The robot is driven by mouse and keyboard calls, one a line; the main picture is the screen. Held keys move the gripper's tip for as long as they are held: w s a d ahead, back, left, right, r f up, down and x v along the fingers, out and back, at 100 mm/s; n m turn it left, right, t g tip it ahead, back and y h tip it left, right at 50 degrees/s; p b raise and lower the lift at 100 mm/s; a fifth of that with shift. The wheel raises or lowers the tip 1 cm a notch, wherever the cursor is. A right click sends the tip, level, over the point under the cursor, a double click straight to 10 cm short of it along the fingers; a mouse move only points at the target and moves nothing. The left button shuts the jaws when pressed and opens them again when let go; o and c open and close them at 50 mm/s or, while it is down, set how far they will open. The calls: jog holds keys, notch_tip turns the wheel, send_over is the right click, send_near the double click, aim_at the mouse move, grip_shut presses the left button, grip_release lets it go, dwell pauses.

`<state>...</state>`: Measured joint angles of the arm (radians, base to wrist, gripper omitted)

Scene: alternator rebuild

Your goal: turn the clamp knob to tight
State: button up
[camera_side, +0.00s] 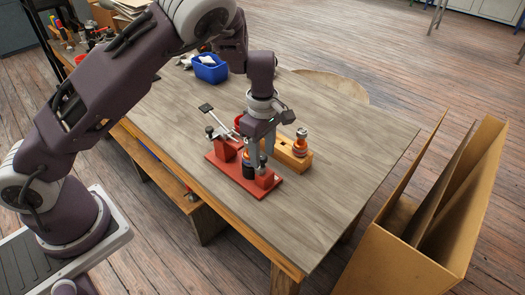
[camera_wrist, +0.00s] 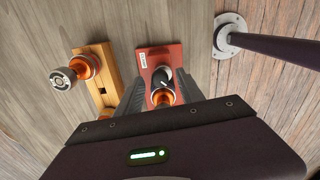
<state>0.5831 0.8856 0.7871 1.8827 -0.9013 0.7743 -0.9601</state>
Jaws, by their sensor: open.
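The red clamp fixture (camera_side: 272,187) lies on the table below my gripper (camera_side: 258,150), which points down with its fingers apart. The fingers stand around or just beside a dark cylinder (camera_side: 250,170) with an orange part above it. In the wrist view, a dark round part with a white line (camera_wrist: 162,78), possibly the clamp knob, shows on the red plate (camera_wrist: 150,52), between my fingers. An orange part (camera_wrist: 163,98) sits close to it, partly cut off by my gripper body. I cannot tell whether the fingers touch anything. A lever with a dark pad (camera_side: 205,107) rises at the left.
A wooden block (camera_side: 298,166) holding an orange and metal part (camera_side: 301,141) stands close on the right of the fixture. A blue bin (camera_side: 211,70) is at the back. The table's front right is clear. An open cardboard box (camera_side: 410,260) stands beyond the right edge.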

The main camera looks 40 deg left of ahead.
grip_shut()
jog(key=m, duration=0.8)
jog(key=shift+m, duration=0.6)
dwell(0.4)
grip_release()
